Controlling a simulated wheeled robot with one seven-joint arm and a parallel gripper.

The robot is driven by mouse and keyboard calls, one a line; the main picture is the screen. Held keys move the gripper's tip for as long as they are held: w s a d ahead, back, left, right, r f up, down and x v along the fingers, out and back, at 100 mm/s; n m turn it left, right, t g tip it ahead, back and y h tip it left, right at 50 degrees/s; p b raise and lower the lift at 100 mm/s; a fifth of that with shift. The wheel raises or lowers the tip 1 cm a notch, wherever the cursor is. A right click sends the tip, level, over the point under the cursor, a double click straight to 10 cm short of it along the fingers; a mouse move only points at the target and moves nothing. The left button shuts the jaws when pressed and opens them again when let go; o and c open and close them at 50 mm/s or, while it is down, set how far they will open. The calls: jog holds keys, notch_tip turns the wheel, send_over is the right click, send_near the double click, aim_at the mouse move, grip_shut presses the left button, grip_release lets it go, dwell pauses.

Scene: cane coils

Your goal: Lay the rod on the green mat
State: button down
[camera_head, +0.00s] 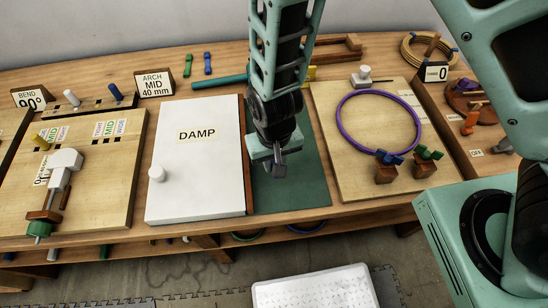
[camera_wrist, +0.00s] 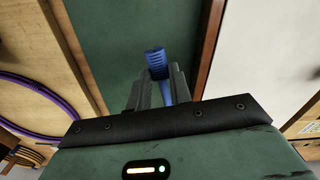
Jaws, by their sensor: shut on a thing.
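The green mat (camera_head: 305,188) lies on the bench between the white DAMP board and the light wooden board with the purple ring. My gripper (camera_head: 279,171) is over the mat, pointing down. More of the rod shows beside the right finger. The mat (camera_wrist: 118,35) fills the background there. I cannot tell whether the rod touches the mat. In the head view the rod is not clearly visible.
The white DAMP board (camera_head: 195,180) with a white knob stands left of the mat, a brown edge between them. The purple ring (camera_head: 343,125) lies on the wooden board (camera_head: 350,180) at right. A teal bar (camera_head: 218,82) lies behind. Bare mat shows around my gripper.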

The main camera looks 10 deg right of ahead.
jog(key=shift+f+b, duration=1.95)
jog(key=shift+f, duration=1.2)
jog(key=c, duration=1.2)
grip_release()
notch_tip(320, 180, up, 17)
jog(key=shift+s+r+b, duration=0.15)
jog(key=shift+r+b, duration=0.05)
jog(key=shift+b, duration=0.2)
jog(key=s+d+r+n, duration=0.2)
jog(key=s, duration=0.1)
jog(key=s+d+r+n, duration=0.2)
jog(key=s+d, duration=0.1)
jog(key=s, duration=0.1)
jog(key=s+d+r+n+b, duration=0.1)
jog(key=s+d+r, duration=0.1)
jog(key=s+d, duration=0.1)
jog(key=shift+s+d+r+n+y, duration=0.1)
jog(key=shift+s+r+n+y, duration=0.2)
jog(key=shift+s+r+n, duration=0.1)
